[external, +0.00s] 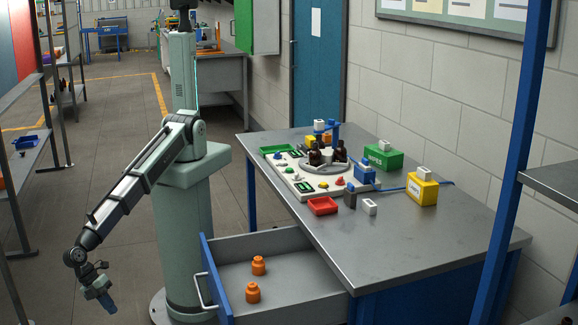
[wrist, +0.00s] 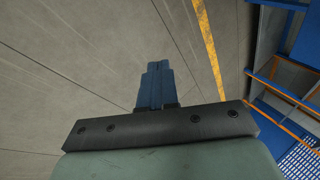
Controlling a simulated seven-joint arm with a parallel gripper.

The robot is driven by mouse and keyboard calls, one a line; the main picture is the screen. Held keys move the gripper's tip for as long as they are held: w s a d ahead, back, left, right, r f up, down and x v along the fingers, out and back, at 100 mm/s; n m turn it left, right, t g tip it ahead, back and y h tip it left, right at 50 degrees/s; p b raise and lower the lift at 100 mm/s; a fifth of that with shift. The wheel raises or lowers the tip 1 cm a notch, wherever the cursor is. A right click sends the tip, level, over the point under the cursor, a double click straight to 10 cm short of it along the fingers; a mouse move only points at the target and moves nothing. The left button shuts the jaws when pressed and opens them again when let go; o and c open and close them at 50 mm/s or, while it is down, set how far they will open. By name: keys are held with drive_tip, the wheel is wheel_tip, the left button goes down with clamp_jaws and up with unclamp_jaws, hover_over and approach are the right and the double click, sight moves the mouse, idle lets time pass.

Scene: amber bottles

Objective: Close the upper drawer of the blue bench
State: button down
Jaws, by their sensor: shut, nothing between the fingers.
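The blue bench (external: 400,238) has a steel top, and its upper drawer (external: 222,285) is pulled well out toward the left in the external view. The drawer has a blue front, a pale handle (external: 203,291) and a grey inside. Two orange bottle-like pieces, one farther back (external: 259,265) and one nearer (external: 253,292), stand in it. My gripper (external: 107,303) hangs low over the floor, left of the drawer front and apart from the handle. Its blue fingers (wrist: 155,85) are together with nothing between them. The wrist view shows no drawer that I can make out.
A blue upright post (external: 510,170) stands at right. Open floor (external: 60,215) lies around my gripper.

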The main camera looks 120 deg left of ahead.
drive_tip(key=w+a+r+n+t, duration=0.1)
drive_tip(key=w+a+r+n, duration=0.15)
drive_tip(key=w+r, duration=0.95)
drive_tip(key=w+a+r+n, duration=0.25)
drive_tip(key=w+r, duration=0.65)
drive_tip(key=w, duration=0.7)
drive_tip(key=n, duration=0.1)
approach(221, 312)
wheel_tip(221, 312, down, 4)
drive_tip(key=w+d, duration=0.1)
drive_tip(key=w, duration=0.1)
drive_tip(key=shift+w+a+r, duration=0.1)
drive_tip(key=shift+w+a, duration=0.35)
drive_tip(key=shift+a, duration=0.05)
drive_tip(key=shift+a, duration=0.1)
drive_tip(key=w+a, duration=2.1)
drive_tip(key=w, duration=0.1)
drive_tip(key=shift+a, duration=0.4)
